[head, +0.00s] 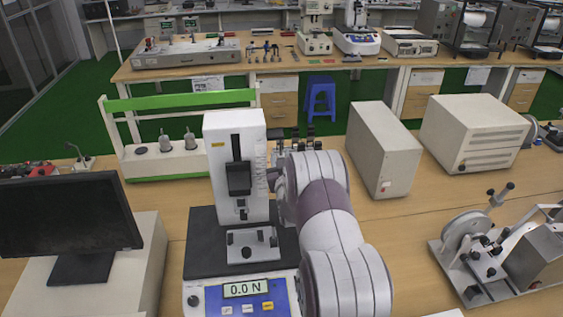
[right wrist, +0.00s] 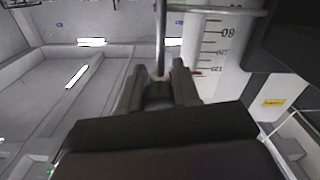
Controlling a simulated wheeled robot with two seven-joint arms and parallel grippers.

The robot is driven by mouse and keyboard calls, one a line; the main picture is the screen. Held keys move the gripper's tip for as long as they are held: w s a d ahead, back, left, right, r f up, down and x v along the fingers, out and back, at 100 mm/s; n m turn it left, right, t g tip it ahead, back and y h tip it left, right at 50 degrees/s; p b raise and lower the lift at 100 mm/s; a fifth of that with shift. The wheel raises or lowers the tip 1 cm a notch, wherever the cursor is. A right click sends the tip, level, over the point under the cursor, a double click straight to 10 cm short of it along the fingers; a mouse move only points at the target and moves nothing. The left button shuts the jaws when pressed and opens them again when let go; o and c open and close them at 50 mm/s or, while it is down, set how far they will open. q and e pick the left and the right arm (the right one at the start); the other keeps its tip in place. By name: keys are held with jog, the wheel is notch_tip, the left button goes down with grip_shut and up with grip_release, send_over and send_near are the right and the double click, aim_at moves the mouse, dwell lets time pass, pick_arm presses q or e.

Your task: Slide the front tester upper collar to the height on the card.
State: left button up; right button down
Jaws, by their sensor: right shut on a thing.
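The front tester (head: 235,140) is a white column on a dark base, with a blue front panel reading 0.0 N. A printed scale (head: 262,168) runs along its right side, and the scale (right wrist: 218,45) shows close up in the right wrist view. My right gripper (right wrist: 158,76) is at a thin metal rod beside the scale, with its fingers shut on a small dark collar (right wrist: 158,91). A small red mark (right wrist: 197,73) shows near the scale. In the head view my right arm hides the fingertips and collar. My left gripper is out of view.
A monitor (head: 65,225) stands at the left. Two beige boxes (head: 383,150) (head: 475,132) stand behind and right of the tester. A metal device with rollers (head: 505,250) is at the right. A white sheet edge (head: 446,314) shows at the bottom; any writing is out of view.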

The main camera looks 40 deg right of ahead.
jog(key=shift+r, duration=0.3)
jog(key=c, duration=1.1)
grip_release()
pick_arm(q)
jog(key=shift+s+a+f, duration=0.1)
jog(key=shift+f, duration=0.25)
pick_arm(e)
jog(key=shift+s+a+r, duration=0.1)
jog(key=shift+s, duration=0.05)
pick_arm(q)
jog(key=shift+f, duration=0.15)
pick_arm(e)
jog(key=shift+s, duration=0.1)
